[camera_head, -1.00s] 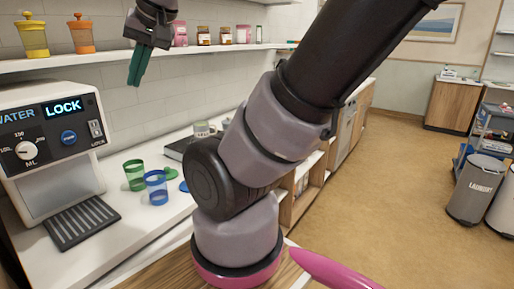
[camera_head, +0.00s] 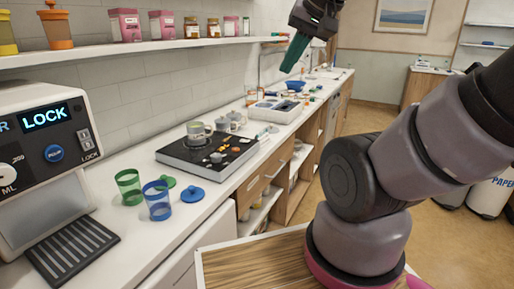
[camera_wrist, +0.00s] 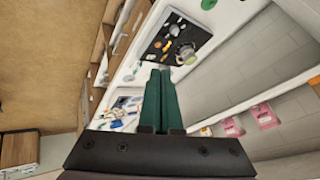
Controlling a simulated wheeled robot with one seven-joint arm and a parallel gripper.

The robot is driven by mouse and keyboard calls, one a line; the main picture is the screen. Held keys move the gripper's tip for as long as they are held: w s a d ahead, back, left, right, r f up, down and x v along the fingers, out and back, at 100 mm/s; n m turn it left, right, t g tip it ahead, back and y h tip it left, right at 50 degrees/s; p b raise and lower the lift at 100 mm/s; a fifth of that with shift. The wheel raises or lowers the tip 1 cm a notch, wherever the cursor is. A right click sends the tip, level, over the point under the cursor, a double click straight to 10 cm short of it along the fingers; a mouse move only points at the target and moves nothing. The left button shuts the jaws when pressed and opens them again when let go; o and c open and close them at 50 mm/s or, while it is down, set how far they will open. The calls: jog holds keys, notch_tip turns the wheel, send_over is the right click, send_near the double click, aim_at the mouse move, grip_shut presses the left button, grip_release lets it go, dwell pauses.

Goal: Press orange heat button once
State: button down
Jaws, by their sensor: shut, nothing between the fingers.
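A black flat hotplate (camera_head: 178,153) lies on the white counter with a grey mug (camera_head: 197,132) on its rear part. Small orange and pale controls show on its top; one orange spot (camera_head: 235,150) is near its right side. Which one is the heat button is too small to tell. The hotplate also shows in the wrist view (camera_wrist: 152,52), beyond the fingertips, with an orange spot (camera_wrist: 158,44) on it. My gripper (camera_head: 290,68) has green fingers pressed together and empty. It is raised, apart from the hotplate and to its right in the head view.
A water dispenser (camera_head: 40,155) with a LOCK display stands at left. A green cup (camera_head: 129,188), a blue cup (camera_head: 158,202) and a blue lid (camera_head: 192,194) stand before the hotplate. A shelf (camera_head: 150,49) with jars runs above. A white tray (camera_head: 275,112) lies farther back.

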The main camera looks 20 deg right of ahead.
jog(key=shift+d, duration=0.15)
jog(key=w+d+f+n+h, duration=0.1)
jog(key=w+d+f+n, duration=0.2)
jog(key=w, duration=0.7)
jog(key=w+d+f+n+h, duration=0.15)
jog(key=w+f+n, duration=0.3)
jog(key=w, duration=0.55)
jog(key=w+a+f+n+y, duration=0.2)
jog(key=w+a+f+n, duration=0.2)
jog(key=w+f, duration=0.3)
jog(key=w+a+f+n+t+y, duration=0.1)
jog(key=w+a+f+n+y, duration=0.1)
jog(key=w+a+f+n, duration=0.3)
notch_tip(320, 180, down, 4)
jog(key=shift+w+a+f+n, duration=0.2)
jog(key=shift+w+f+n, duration=0.05)
jog(key=shift+w+n, duration=0.75)
jog(key=shift+y, duration=0.25)
